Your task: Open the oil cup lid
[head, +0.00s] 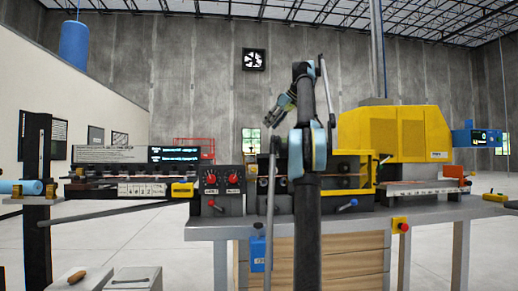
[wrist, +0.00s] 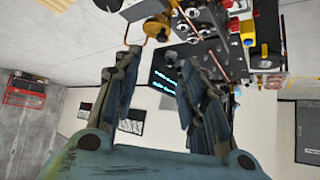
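I cannot pick out an oil cup lid for certain. My gripper (head: 274,117) is raised in front of the machine, pointing down and left. In the wrist view, my gripper (wrist: 160,58) has its fingers spread, with nothing visible between them. My arm hides part of the machine.
A yellow machine housing (head: 395,135) stands on the bench (head: 215,232). A control box with red knobs (head: 222,182) is left of my arm. A dark post (head: 37,200) stands at far left.

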